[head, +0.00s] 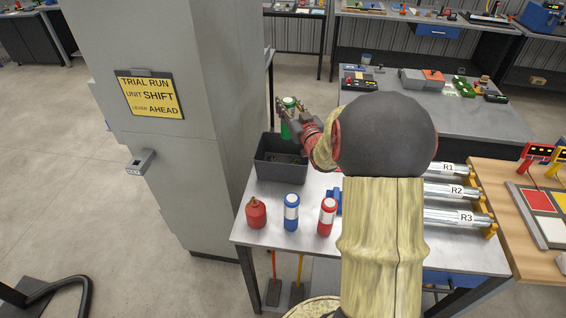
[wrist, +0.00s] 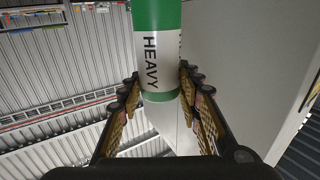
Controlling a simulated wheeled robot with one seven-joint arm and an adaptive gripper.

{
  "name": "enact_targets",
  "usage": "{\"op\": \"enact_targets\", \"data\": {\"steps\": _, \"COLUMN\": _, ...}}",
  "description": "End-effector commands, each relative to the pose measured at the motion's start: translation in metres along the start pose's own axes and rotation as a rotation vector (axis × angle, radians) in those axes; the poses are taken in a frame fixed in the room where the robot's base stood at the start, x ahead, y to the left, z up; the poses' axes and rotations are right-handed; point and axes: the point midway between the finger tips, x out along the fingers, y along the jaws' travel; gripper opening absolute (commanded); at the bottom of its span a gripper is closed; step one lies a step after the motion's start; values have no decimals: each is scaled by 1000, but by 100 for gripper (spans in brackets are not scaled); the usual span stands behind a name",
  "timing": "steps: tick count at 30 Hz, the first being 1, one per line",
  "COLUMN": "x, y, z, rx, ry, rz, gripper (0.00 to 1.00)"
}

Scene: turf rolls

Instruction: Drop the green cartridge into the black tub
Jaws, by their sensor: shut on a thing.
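The green cartridge (head: 287,124) is held in my gripper (head: 292,117), above the black tub. In the wrist view the green cartridge (wrist: 157,45) shows a white band reading HEAVY, between the two fingers of my gripper (wrist: 160,88). The black tub (head: 262,171) stands at the back left of the grey workbench, its top open. Some dark greenish contents show inside, but I cannot tell what they are. The cartridge looks upright in the head view and its lower end is above the tub's rim.
A grey pillar (head: 182,190) with a yellow sign (head: 150,95) rises just left. Metal rollers (head: 452,192) lie at the right.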

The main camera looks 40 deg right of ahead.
Motion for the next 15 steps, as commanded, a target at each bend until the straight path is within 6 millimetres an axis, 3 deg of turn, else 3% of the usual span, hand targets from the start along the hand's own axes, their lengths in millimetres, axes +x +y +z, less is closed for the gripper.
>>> {"op": "enact_targets", "data": {"steps": 5, "x": 0, "y": 0, "z": 8, "rx": -1, "ry": 3, "rz": 0, "gripper": 0}}
{"op": "enact_targets", "data": {"steps": 15, "x": 0, "y": 0, "z": 45, "rx": 1, "ry": 2, "rz": 0, "gripper": 0}}
